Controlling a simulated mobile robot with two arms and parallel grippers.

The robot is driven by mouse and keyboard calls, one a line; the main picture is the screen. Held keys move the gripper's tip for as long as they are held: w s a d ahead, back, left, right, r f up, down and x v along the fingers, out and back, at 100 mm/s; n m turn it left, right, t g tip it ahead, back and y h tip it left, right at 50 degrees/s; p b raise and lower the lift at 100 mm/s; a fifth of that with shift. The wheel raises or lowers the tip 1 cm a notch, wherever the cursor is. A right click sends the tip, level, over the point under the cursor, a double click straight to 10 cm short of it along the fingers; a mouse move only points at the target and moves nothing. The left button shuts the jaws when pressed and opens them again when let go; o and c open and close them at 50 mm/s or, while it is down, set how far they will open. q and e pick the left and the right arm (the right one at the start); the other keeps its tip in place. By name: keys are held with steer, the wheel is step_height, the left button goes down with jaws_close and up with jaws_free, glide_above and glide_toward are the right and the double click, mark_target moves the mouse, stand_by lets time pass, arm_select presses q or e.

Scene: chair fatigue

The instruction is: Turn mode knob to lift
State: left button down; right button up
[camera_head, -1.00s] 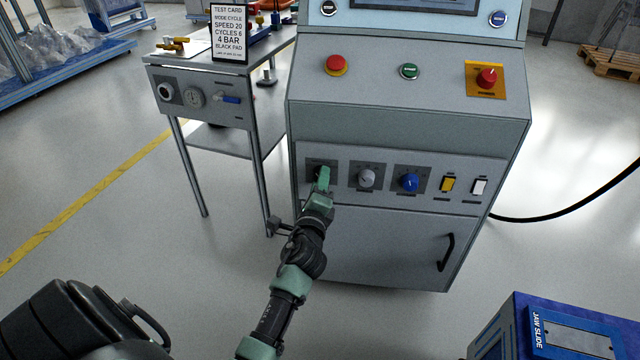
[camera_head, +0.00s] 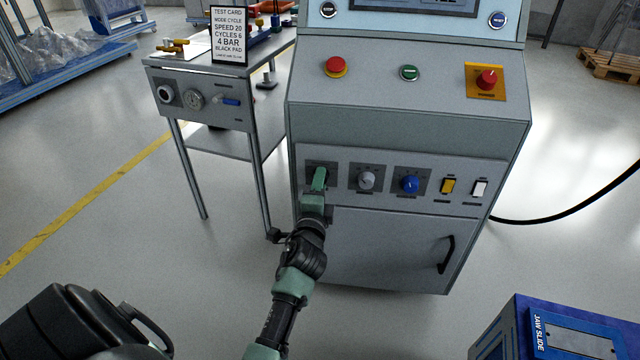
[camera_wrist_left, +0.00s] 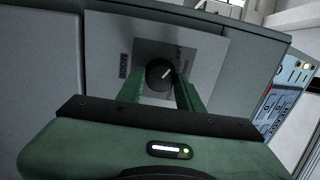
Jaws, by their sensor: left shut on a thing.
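The mode knob (camera_wrist_left: 160,75) is a round dark knob with a white pointer line on a grey square plate (camera_wrist_left: 205,60) in the left wrist view. Its pointer slants to the upper right there. In the head view my left gripper (camera_head: 319,180) covers the leftmost knob of the cabinet's lower panel. My right gripper is not in view.
To the right on the panel are a grey knob (camera_head: 366,180), a blue knob (camera_head: 409,184), a yellow switch (camera_head: 447,186) and a white switch (camera_head: 479,188). A side table (camera_head: 203,118) stands left of the cabinet. A blue box (camera_head: 550,330) is at lower right.

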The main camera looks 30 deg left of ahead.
arm_select(q)
steer(key=c, duration=0.9)
jaws_free()
steer(key=shift+c, duration=0.2)
